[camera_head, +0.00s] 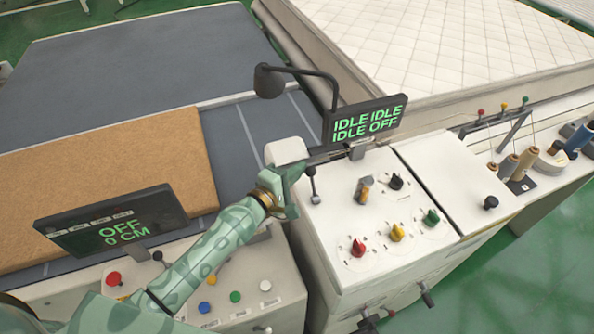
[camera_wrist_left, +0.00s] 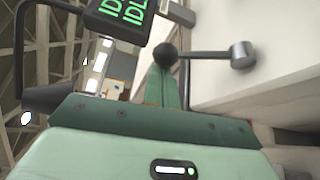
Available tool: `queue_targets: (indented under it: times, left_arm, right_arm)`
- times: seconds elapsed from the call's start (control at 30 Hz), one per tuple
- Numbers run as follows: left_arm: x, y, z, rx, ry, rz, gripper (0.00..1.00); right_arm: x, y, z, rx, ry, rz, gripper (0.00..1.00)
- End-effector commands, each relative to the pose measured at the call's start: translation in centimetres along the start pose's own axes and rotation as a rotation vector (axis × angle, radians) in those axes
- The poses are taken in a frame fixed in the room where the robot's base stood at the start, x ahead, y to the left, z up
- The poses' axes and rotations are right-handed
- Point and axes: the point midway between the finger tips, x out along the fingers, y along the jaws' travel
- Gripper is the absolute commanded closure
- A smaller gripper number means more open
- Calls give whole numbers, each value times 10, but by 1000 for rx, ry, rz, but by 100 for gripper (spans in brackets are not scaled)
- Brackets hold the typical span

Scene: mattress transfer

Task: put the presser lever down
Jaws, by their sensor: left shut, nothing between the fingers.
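The presser lever (camera_head: 313,186) is a short metal rod with a black ball knob, standing about upright on the white sewing machine head. In the left wrist view, its black ball (camera_wrist_left: 165,54) is just beyond my fingertips, and its rod runs right to a round metal hub. My left gripper (camera_head: 292,180) is shut and empty, just left of the lever in the head view. Its green fingers (camera_wrist_left: 165,88) point at the ball. I cannot tell whether they touch it. My right gripper is not in view.
A display (camera_head: 365,118) reading IDLE and OFF and a black lamp (camera_head: 268,82) stand behind the lever. Several coloured knobs lie to its right. A quilted mattress (camera_head: 450,45) is behind. A second display (camera_head: 112,222) reads OFF, 0 CM, beside a brown board (camera_head: 110,180).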

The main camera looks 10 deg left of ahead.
Motion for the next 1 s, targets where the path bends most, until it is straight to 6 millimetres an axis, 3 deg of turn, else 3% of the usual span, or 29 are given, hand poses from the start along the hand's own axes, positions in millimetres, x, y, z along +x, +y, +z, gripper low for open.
queue_targets:
  times: [0.57,1.0]
  left_arm:
    - [-4,1,7,92,-2,53,100]
    - [-16,3,28,367,-4,214,100]
  right_arm:
    - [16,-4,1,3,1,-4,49]
    - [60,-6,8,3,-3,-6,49]
